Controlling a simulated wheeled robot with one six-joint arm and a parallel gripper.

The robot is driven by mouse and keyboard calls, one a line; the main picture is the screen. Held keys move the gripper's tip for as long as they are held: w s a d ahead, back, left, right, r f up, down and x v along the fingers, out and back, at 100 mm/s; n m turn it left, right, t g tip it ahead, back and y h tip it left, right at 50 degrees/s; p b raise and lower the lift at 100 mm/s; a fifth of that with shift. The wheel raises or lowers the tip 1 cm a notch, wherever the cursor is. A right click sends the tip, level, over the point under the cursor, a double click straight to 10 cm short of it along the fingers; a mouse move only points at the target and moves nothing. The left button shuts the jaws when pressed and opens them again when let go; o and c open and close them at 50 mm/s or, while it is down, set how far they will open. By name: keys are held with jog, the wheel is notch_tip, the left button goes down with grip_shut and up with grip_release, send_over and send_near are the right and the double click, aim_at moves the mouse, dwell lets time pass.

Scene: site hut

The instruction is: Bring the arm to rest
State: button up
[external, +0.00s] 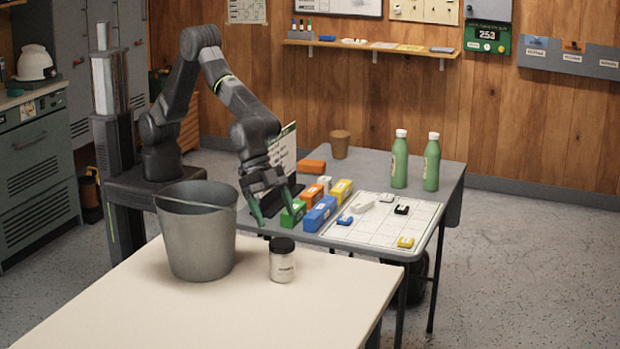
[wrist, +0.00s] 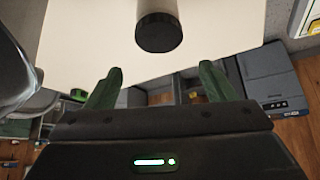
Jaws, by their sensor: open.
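My gripper (external: 272,206) is open, with its two green fingers spread and pointing down. In the external view it hangs beside the green block (external: 293,213) at the left edge of the grey table (external: 375,160), behind the cream table. In the wrist view the green fingers of my gripper (wrist: 160,88) stand apart with nothing between them. A dark-lidded jar (external: 283,262) stands on the cream table; its dark lid (wrist: 158,33) shows beyond the fingers in the wrist view. Whether a finger touches the green block I cannot tell.
A grey bucket (external: 197,235) stands on the cream table (external: 300,315), left of the jar. Blue (external: 320,214), yellow (external: 341,190) and orange (external: 313,193) blocks sit near my gripper. A white grid sheet (external: 372,231) bears small pieces. Two green bottles (external: 400,162) stand behind.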

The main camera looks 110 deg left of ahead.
aim_at(281, 242)
jog(key=f, duration=0.6)
jog(key=w+f+p, duration=0.1)
jog(key=f, duration=0.2)
jog(key=shift+w+d+f, duration=0.1)
jog(key=shift+d+f, duration=0.05)
jog(key=shift+d, duration=0.15)
jog(key=shift+w+d+f, duration=0.1)
jog(key=shift+w+f, duration=0.05)
jog(key=shift+r, duration=1.7)
